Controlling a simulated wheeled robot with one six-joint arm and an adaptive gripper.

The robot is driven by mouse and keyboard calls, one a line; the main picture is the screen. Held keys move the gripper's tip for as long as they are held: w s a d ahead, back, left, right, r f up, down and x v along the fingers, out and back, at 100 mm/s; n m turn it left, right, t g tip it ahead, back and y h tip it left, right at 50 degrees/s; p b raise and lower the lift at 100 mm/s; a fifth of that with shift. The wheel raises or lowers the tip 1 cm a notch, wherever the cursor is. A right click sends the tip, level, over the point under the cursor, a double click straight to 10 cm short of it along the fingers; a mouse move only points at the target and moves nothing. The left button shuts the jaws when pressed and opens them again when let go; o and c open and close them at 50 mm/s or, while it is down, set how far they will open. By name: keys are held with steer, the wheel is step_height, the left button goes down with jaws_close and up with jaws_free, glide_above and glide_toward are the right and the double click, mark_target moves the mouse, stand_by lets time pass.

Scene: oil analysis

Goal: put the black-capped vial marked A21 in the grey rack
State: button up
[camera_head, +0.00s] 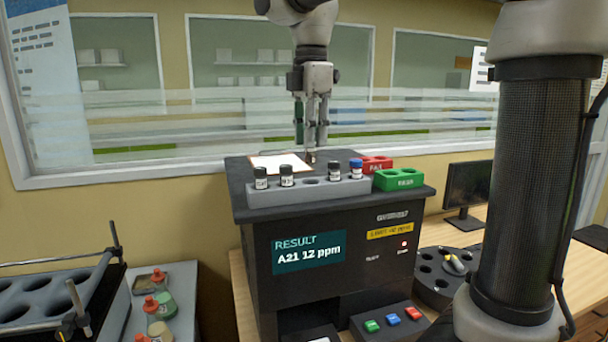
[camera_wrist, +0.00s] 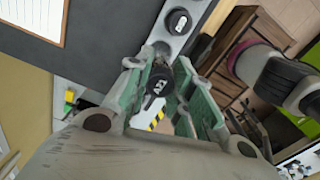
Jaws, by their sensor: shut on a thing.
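My gripper (camera_head: 311,148) is above the top of the dark analyser, behind the grey rack (camera_head: 312,190) in the head view. In the wrist view its fingers (camera_wrist: 160,88) are shut around a vial with a black cap (camera_wrist: 160,80). White marks show on this cap, but I cannot read them surely. The held vial is not clear in the head view. The grey rack also shows in the wrist view (camera_wrist: 202,12), with a black-capped vial (camera_wrist: 178,21) standing in it.
The analyser's screen (camera_head: 308,252) reads "RESULT A21 12 ppm". A dark round holder (camera_head: 438,285) stands lower right.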

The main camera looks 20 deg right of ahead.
mark_target(311, 164)
step_height(311, 164, down, 7)
steer(key=shift+r, duration=0.15)
stand_by(0.4)
steer(key=o, duration=0.9)
steer(key=shift+o, duration=0.2)
step_height(311, 164, up, 12)
steer(key=shift+r, duration=0.1)
steer(key=s+d+f+m+t, duration=0.2)
steer(key=s+d+f+m, duration=0.5)
steer(key=s+f+m, duration=0.2)
steer(key=s+d+f+m+t, duration=0.2)
steer(key=s+d+f+m, duration=0.5)
steer(key=s+f+m, duration=0.3)
steer(key=shift+d+f+m, duration=0.3)
steer(key=shift+d+m, duration=0.1)
steer(key=shift+m, duration=0.3)
